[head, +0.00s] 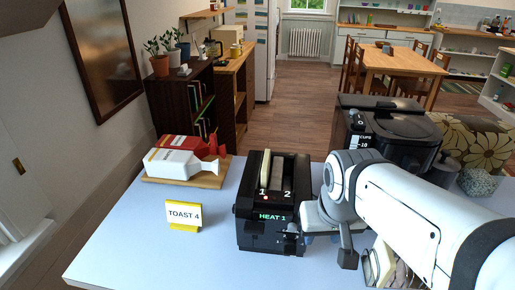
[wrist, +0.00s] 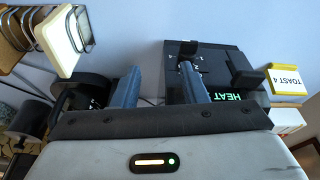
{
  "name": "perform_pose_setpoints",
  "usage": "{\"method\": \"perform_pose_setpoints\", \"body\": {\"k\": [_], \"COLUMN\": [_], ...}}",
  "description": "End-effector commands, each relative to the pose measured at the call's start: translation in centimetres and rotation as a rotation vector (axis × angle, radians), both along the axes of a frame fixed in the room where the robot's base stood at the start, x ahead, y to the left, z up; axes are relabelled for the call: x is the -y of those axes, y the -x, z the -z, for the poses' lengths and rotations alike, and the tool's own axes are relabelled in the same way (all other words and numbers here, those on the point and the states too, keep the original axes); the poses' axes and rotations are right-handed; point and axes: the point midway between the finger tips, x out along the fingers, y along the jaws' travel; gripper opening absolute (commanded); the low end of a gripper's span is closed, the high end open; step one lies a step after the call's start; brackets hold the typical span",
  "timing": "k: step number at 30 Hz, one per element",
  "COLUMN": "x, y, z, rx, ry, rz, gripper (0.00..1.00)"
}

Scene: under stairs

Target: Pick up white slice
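A white slice (wrist: 58,40) with a tan crust stands in a wire rack (wrist: 86,22) at the upper left of the wrist view. Brown slices (wrist: 14,52) are beside it. In the head view the pale slice (head: 381,262) shows at the bottom, partly hidden by my arm. In the head view my gripper (head: 312,232) is at the right front of the black toaster (head: 263,232), which reads HEAT 1. A pale strip (head: 265,168) shows in slot 1.
A yellow-based TOAST 4 sign (head: 184,214) stands left of the toaster. White and red bread bags (head: 172,163) lie on a wooden board (head: 210,179) behind it. A black coffee machine (head: 388,125) stands at the back right. The front left of the table is clear.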

Motion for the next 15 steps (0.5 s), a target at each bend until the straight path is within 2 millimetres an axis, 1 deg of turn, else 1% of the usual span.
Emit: {"method": "perform_pose_setpoints", "body": {"k": [1, 2, 5, 6, 8, 9, 12, 15], "x": [0.6, 0.6, -0.8, -1.5, -2.8, -3.8, -6.1, -8.0], "y": [-1.5, -2.4, -6.4, -8.2, -10.7, -12.3, -15.7, -18.2], "z": [-0.7, -1.3, -3.4, -4.3, -5.5, -6.2, -7.7, -8.7], "rx": [0.004, 0.007, 0.026, 0.036, 0.05, 0.062, 0.086, 0.11], "ry": [0.004, 0.005, 0.011, 0.014, 0.016, 0.016, 0.016, 0.013], "rz": [-0.005, 0.0, 0.029, 0.042, 0.063, 0.077, 0.112, 0.139], "gripper": [0.39, 0.39, 0.39, 0.39, 0.39, 0.39, 0.39, 0.39]}}
